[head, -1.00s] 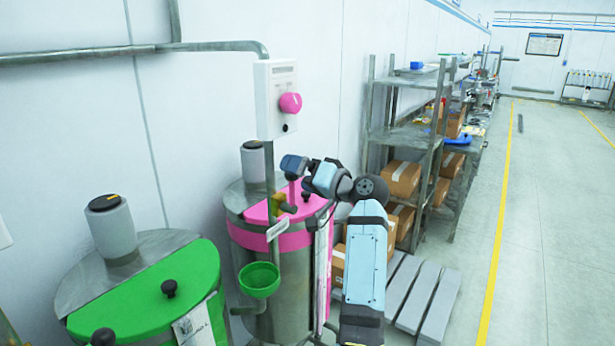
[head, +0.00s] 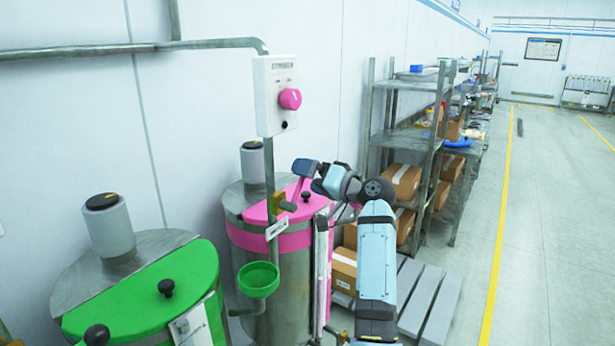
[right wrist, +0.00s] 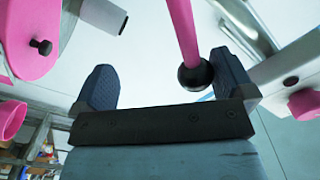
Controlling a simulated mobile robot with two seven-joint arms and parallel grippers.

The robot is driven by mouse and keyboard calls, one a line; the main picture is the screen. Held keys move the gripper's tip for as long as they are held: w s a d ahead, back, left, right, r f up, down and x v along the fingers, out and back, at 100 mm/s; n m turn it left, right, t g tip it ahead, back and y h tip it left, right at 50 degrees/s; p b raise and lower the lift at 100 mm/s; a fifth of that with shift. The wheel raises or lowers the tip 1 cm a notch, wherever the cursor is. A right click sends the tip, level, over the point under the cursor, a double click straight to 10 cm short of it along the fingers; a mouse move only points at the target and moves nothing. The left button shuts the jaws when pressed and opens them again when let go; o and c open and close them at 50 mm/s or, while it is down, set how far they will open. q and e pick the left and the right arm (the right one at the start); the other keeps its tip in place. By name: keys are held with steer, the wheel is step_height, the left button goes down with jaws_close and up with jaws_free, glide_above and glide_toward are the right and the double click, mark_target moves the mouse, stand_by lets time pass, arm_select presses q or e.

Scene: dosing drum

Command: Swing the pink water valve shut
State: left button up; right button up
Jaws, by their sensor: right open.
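The pink water valve has a brass-yellow body (head: 284,203) on the pipe in front of the pink-lidded drum. In the right wrist view its pink lever (right wrist: 183,30) ends in a black ball (right wrist: 195,75). The ball sits between the two spread fingers of my right gripper (right wrist: 165,82), close beside the right-hand finger. Whether they touch, I cannot tell. In the head view my right gripper (head: 304,168) is over the drum, just above the valve, and partly hides the lever. It is open. My left gripper is not in view.
A white wall box with a pink button (head: 290,98) hangs above the valve. A green funnel (head: 258,279) is below it. The pink drum lid (head: 258,212) lies close behind; a green-lidded drum (head: 150,290) stands left. A metal shelf (head: 405,133) with boxes is at right.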

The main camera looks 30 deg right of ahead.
steer(key=shift+w+d+f+b, duration=0.15)
steer(key=shift+d+f+b, duration=0.2)
steer(key=shift+f, duration=0.15)
steer(key=shift+w+d+f+b, duration=0.1)
steer(key=shift+d+f+b, duration=0.2)
steer(key=shift+f, duration=0.2)
steer(key=shift+w+d+f+b, duration=0.1)
steer(key=shift+d+f+b, duration=0.05)
steer(key=shift+f+b, duration=0.35)
steer(key=shift+d+f+b, duration=0.15)
steer(key=shift+f+b, duration=0.15)
steer(key=shift+f, duration=0.25)
step_height(320, 180, down, 2)
steer(key=shift+f+b, duration=0.25)
steer(key=shift+b, duration=0.55)
steer(key=shift+a+r, duration=0.1)
steer(key=shift+a+r+p, duration=0.35)
steer(key=shift+r+p, duration=0.1)
steer(key=shift+p, duration=0.1)
